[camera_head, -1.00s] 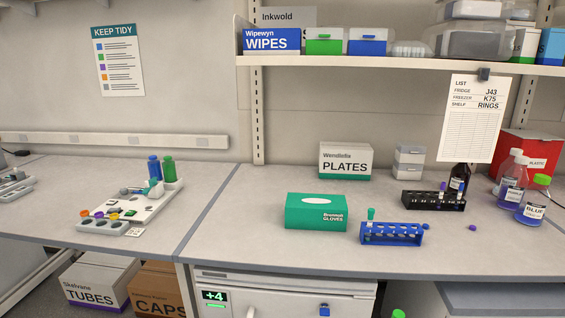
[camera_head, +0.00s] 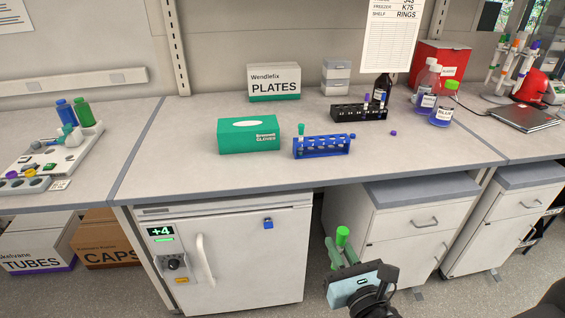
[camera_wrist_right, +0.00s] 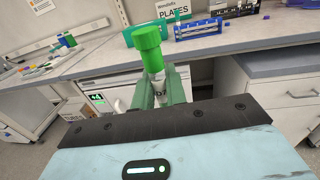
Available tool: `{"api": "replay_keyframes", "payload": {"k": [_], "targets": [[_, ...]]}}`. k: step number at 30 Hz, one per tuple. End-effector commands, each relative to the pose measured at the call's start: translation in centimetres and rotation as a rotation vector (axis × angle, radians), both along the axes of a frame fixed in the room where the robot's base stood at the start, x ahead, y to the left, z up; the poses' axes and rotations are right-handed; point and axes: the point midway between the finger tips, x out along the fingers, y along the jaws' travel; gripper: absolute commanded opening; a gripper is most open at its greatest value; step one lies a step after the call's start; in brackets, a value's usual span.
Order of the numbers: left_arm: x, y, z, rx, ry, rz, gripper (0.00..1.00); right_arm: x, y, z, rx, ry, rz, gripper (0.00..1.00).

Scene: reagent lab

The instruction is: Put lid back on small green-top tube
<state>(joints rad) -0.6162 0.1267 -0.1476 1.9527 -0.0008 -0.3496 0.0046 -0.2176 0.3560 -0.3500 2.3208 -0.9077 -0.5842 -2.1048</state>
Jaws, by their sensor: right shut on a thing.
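My right gripper (camera_head: 342,248) is in front of the bench, over the floor by the drawers. It is shut on a bright green-topped thing (camera_head: 342,235), held upright. In the right wrist view the green top (camera_wrist_right: 147,38) stands above the fingers (camera_wrist_right: 160,90), with a short pale part below it; its lower end is hidden between the fingers. A blue rack (camera_head: 322,153) on the bench holds a small tube with a teal-green top (camera_head: 301,130), which stands upright at its left end. My left gripper is not in view.
A blue cap (camera_head: 352,136) and a purple cap (camera_head: 393,133) lie near the rack. A teal glove box (camera_head: 235,140) stands to its left. A black rack (camera_head: 358,113) and bottles, one being a green-capped bottle (camera_head: 441,110), stand behind. The bench front is clear.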

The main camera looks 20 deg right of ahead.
Motion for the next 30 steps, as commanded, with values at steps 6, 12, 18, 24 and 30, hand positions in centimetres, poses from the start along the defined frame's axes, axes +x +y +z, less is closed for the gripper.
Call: {"api": "replay_keyframes", "payload": {"k": [6,12,18,24,30], "targets": [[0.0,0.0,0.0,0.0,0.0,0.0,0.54,0.6,1.2,0.2,-0.002,-0.003,0.054,0.0],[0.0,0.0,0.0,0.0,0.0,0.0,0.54,1.9,4.6,0.5,-0.004,-0.006,0.205,0.0],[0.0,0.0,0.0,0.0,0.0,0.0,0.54,3.2,7.9,0.6,-0.006,-0.004,0.352,0.0],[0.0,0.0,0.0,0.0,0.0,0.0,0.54,4.3,10.9,0.8,-0.005,-0.004,0.482,0.0],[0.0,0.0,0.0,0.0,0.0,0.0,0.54,5.2,13.4,0.9,-0.005,-0.003,0.595,0.0]]}}
